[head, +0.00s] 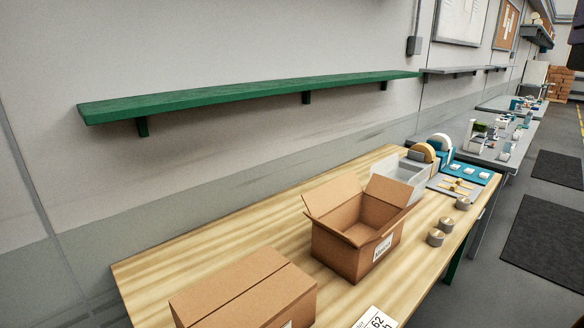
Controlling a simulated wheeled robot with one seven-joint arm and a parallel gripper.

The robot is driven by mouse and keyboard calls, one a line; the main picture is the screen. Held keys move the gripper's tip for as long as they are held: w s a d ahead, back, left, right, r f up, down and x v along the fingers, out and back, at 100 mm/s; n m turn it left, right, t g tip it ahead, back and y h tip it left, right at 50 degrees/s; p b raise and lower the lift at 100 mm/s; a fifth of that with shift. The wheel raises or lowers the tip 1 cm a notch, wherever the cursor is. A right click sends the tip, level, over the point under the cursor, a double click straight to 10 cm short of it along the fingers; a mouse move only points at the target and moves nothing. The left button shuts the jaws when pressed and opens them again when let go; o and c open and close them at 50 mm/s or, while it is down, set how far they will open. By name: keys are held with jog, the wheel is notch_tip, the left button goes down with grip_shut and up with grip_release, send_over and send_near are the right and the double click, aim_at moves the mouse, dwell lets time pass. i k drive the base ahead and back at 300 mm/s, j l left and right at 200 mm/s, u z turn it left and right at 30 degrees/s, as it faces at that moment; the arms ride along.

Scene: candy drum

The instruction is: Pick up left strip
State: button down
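My gripper is not in view. Small yellowish strip-like pieces (457,186) lie on a grey mat (441,184) at the far right end of the wooden table. They are too small to tell apart, and I cannot tell which is the left strip. A tan round drum-like thing (423,152) and a white-and-blue one (441,144) stand upright just behind the mat. A blue tray or mat (484,179) with several small white pieces lies beside them.
An open cardboard box (344,246) and a closed one (245,292) stand on the wooden table (196,257). A translucent bin (400,176) is behind the open box. Several round metal pieces (436,237) sit near the right edge. A green shelf (260,92) hangs above.

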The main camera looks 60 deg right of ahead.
aim_at(454, 188)
jog(key=z, duration=2.45)
jog(key=k+j+u, duration=0.1)
jog(key=u, duration=1.8)
jog(key=z, duration=1.95)
